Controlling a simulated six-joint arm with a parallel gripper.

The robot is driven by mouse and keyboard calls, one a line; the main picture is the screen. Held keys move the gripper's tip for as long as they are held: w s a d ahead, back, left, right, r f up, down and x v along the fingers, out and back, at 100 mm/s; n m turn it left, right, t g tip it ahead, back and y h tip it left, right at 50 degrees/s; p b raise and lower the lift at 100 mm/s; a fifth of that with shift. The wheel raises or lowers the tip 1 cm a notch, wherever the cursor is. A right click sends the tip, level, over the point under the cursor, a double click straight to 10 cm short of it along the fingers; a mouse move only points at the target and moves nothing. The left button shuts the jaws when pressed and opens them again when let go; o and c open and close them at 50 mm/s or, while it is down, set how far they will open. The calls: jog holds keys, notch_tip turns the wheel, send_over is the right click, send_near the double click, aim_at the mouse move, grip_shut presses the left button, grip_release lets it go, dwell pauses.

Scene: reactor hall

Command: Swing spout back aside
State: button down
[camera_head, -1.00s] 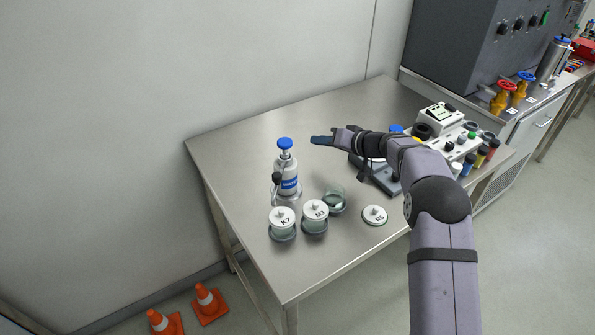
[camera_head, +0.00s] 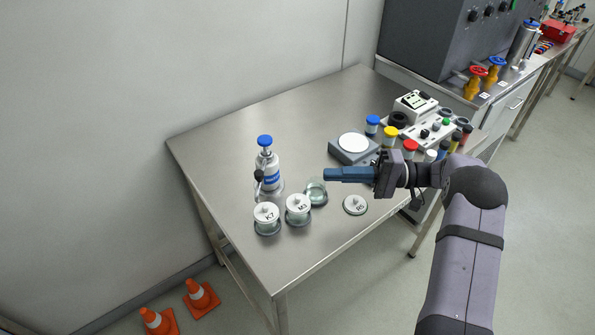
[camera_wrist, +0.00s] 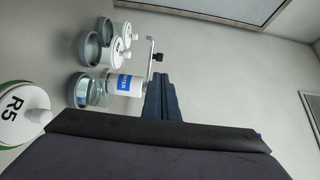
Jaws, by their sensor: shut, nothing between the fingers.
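A dispenser bottle (camera_head: 270,173) with a blue cap and a white and blue label stands upright near the left side of the steel table. Its spout's black knob (camera_head: 259,175) hangs at the bottle's left front; the wrist view shows the bent metal spout with the same knob (camera_wrist: 157,57). An open glass jar (camera_head: 316,193) stands to the right of the bottle, clear of the knob. My gripper (camera_head: 327,174) has its blue fingers together, empty, pointing left above the table. Its tips are right of the bottle and apart from it. The fingers also show in the wrist view (camera_wrist: 160,80).
Lidded jars K7 (camera_head: 267,218) and M3 (camera_head: 298,210) stand in front of the bottle. A scale (camera_head: 353,144) and capped vials stand behind and right of my gripper. The table's back left is clear.

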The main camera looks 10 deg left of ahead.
jog(key=p, duration=0.7)
send_near(261, 179)
jog(key=a, duration=0.4)
jog(key=shift+w+a+r+p, duration=0.1)
jog(key=shift+a+p, duration=0.05)
jog(key=shift+a, duration=0.3)
jog(key=shift+w+a+r+p, duration=0.1)
jog(key=shift+a+p, duration=0.05)
jog(key=shift+a, duration=0.35)
jog(key=shift+s+a+t, duration=0.1)
jog(key=shift+s+t, duration=0.05)
jog(key=shift+t, duration=0.25)
jog(key=a+m+t, duration=0.1)
jog(key=t, duration=0.1)
jog(key=s+a+m+t+b, duration=0.1)
jog(key=m+t, duration=0.1)
jog(key=a+m+t+b, duration=0.1)
jog(key=t, duration=0.1)
jog(key=shift+s+a+f+m, duration=0.15)
jog(key=shift+s+a+m, duration=0.15)
jog(key=shift+a, duration=0.1)
jog(key=a+m+t+b, duration=0.1)
jog(key=b, duration=0.1)
jog(key=a+t+h+b, duration=0.1)
jog(key=t, duration=0.1)
jog(key=shift+w+a+m+b, duration=0.2)
jog(key=shift+a+m+b, duration=0.1)
jog(key=shift+m+b, duration=0.1)
jog(key=shift+r, duration=0.25)
